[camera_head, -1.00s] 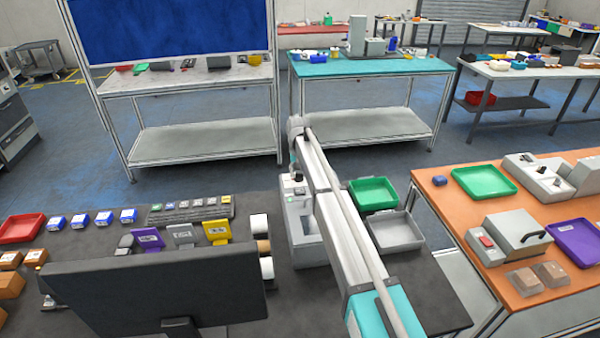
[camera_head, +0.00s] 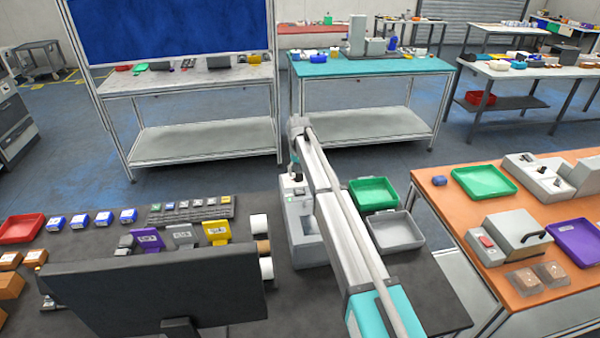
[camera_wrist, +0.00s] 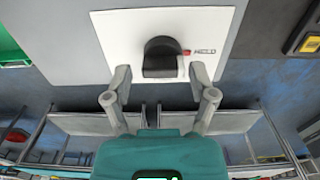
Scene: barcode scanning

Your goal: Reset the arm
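My gripper (camera_wrist: 160,80) is open in the wrist view, its two grey fingers wide apart. A dark, rounded object (camera_wrist: 163,62) on a white panel (camera_wrist: 115,35) shows beyond and between the fingertips. The fingers do not appear to grip it. The panel bears partly readable red and dark lettering. In the head view my arm (camera_head: 340,225) reaches forward over the dark table. The gripper itself is hidden there. A light grey machine (camera_head: 303,232) with a dark part on top stands just left of the arm.
A green tray (camera_head: 373,193) and a grey tray (camera_head: 396,231) lie right of my arm. A dark monitor (camera_head: 155,295) stands front left, with purple, grey and yellow items (camera_head: 215,230) behind it. An orange-topped table (camera_head: 460,205) stands at right. Floor is open beyond the table.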

